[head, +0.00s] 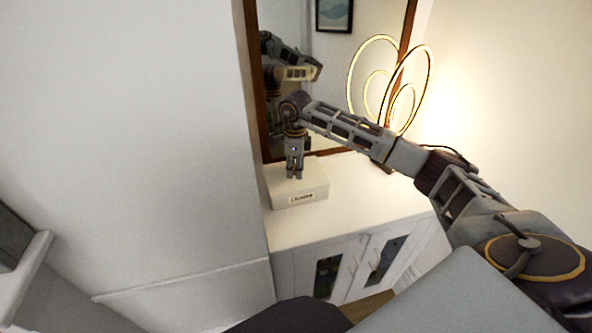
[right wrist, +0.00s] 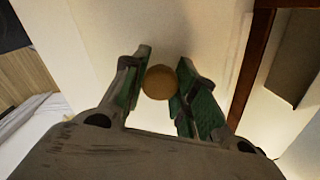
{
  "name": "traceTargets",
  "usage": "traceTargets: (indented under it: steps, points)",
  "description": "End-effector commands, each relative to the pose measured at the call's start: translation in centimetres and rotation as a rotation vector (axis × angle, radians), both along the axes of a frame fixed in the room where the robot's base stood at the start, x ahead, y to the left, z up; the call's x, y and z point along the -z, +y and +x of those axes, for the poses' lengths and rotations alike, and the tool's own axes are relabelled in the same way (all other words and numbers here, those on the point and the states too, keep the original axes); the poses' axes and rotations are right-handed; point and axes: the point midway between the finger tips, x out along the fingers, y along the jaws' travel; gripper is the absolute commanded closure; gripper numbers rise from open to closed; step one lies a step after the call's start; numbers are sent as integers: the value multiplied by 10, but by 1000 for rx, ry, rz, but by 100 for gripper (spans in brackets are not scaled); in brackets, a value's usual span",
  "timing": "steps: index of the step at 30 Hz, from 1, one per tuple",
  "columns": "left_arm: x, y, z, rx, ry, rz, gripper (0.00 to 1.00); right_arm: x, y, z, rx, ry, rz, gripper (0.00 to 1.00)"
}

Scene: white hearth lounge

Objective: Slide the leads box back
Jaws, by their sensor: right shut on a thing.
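The leads box (head: 298,190) is a low white box with a small label on its front face. It sits on top of the white cabinet, close to the wall and the mirror. My right gripper (head: 294,175) points down over the top of the box. In the right wrist view, a round brown knob (right wrist: 160,82) sits between the two green-padded fingers, and the gripper is shut on it. The pale surface around the knob appears to be the box top. The label's text is too small to read surely. My left gripper is not in view.
A wood-framed mirror (head: 330,85) stands behind the box and reflects my arm. A lit ring lamp (head: 414,85) stands to the right, behind my right forearm. The white cabinet (head: 350,215) has bare top to the right of the box. A white wall (head: 130,140) borders it on the left.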

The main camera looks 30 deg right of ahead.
Motion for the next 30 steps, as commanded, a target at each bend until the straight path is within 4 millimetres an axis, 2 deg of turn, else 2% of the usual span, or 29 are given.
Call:
traceTargets:
  steps: [23, 24, 30]
  points:
    - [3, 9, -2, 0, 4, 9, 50, 0, -3, 11, 1, -1, -1, 96]
    - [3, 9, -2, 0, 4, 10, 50, 0, -3, 11, 1, -1, -1, 70]
    - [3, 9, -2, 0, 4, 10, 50, 0, -3, 11, 1, -1, -1, 47]
